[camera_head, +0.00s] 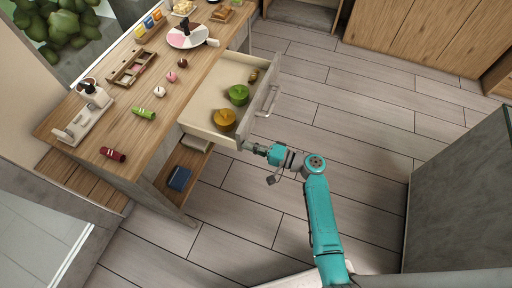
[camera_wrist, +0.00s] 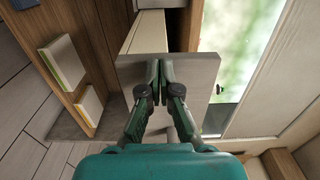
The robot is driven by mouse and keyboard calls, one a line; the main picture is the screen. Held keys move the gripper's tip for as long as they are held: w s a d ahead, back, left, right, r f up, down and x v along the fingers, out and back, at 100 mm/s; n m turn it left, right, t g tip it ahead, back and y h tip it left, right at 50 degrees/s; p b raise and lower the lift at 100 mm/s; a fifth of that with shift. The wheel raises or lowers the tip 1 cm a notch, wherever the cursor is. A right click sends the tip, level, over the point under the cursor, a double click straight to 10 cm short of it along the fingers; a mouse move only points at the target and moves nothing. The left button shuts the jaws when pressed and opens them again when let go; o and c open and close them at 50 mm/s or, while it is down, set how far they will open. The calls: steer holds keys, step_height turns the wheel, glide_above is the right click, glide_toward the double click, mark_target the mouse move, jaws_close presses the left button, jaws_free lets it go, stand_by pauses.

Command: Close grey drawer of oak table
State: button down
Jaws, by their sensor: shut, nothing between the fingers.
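The oak table (camera_head: 165,75) stands at the left in the head view. Its grey drawer (camera_head: 205,127) is pulled out to the right, with a pale inside and a grey front (camera_head: 262,98) bearing a bar handle (camera_head: 270,101). My gripper (camera_head: 246,146) is shut and empty at the near end of the drawer front. In the wrist view the closed fingertips (camera_wrist: 160,68) are at the grey front panel (camera_wrist: 195,75); I cannot tell whether they touch it. A green round item (camera_head: 238,95), an amber one (camera_head: 224,120) and a small yellowish one (camera_head: 253,76) lie in the drawer.
A blue book (camera_head: 180,178) lies on the shelf below; books also show in the wrist view (camera_wrist: 63,62). Small goods and a white round dish (camera_head: 186,38) sit on the tabletop. A dark grey block (camera_head: 460,195) stands at the right. The floor between is clear.

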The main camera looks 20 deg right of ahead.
mark_target(197, 128)
stand_by(0.3)
steer(key=x, duration=2)
